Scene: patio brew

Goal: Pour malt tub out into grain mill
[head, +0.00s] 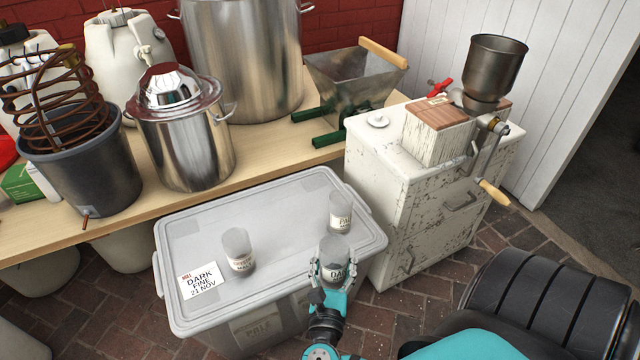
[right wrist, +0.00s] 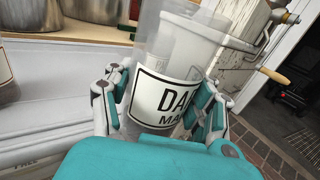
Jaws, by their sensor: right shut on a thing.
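My right gripper (head: 333,283) is shut around a clear tub (head: 335,252) with a white label starting "DA", over the front right part of the grey lid. The right wrist view shows the tub (right wrist: 172,85) upright or nearly so between the fingers; its label reads "DA" over "MA". I cannot tell how full it is or whether it touches the lid. The grain mill, with a dark metal hopper (head: 495,70) and a wooden-handled crank, stands on a scratched white cabinet at the right, apart from the tub. My left gripper is not in view.
Two similar tubs, one left (head: 239,250) and one labelled "PA" (head: 340,212), stand on the grey bin lid (head: 285,200). A card (head: 200,284) there reads "DARK FINE 21 NOV". The white cabinet (head: 400,225) adjoins the bench (head: 265,165), which holds pots and a square-hoppered crusher (head: 350,85).

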